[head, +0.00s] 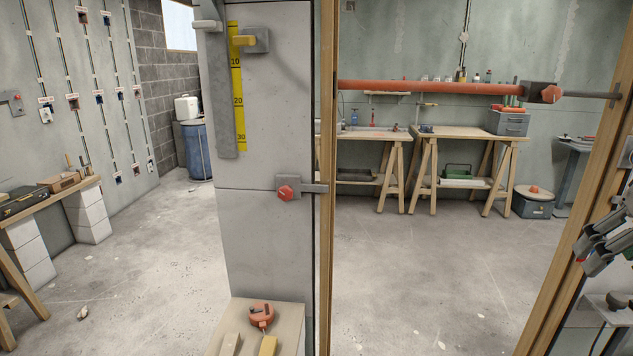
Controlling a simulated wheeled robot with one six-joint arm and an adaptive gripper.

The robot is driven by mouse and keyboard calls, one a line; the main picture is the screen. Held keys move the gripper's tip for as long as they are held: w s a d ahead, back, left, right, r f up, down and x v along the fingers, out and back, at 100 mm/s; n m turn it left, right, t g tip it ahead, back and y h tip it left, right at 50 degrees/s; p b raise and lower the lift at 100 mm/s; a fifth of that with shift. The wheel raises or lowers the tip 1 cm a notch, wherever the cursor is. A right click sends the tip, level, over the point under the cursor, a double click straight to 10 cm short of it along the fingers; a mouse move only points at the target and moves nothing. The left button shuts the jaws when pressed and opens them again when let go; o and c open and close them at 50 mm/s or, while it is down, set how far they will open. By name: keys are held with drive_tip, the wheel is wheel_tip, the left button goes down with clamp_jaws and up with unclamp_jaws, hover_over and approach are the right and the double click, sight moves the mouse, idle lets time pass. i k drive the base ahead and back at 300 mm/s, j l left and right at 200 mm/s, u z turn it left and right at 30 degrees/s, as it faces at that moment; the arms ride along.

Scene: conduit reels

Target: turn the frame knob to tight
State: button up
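A wooden door frame stands upright, with its left post (327,225) near the middle and its right post (577,215) at the right. A red knob (286,193) sits on a grey clamp block on the grey pillar, whose bar reaches the left post. Another red knob (550,94) sits on a grey block at the right end of the orange bar (430,88) across the frame. I cannot tell which knob the task means, or how far either is turned. My gripper (588,250) is at the right edge, apart from both knobs. Its fingers look spread and empty.
A low table (290,318) with an orange tape measure (262,314) stands below. Workbenches (460,132) stand behind the frame. The floor (420,265) between the posts is mostly clear.

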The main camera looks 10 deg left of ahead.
sight(285, 193)
drive_tip(key=i+j+u, duration=0.1)
drive_tip(key=j+u, duration=0.25)
drive_tip(key=i+j+u, duration=0.3)
drive_tip(key=k, duration=0.1)
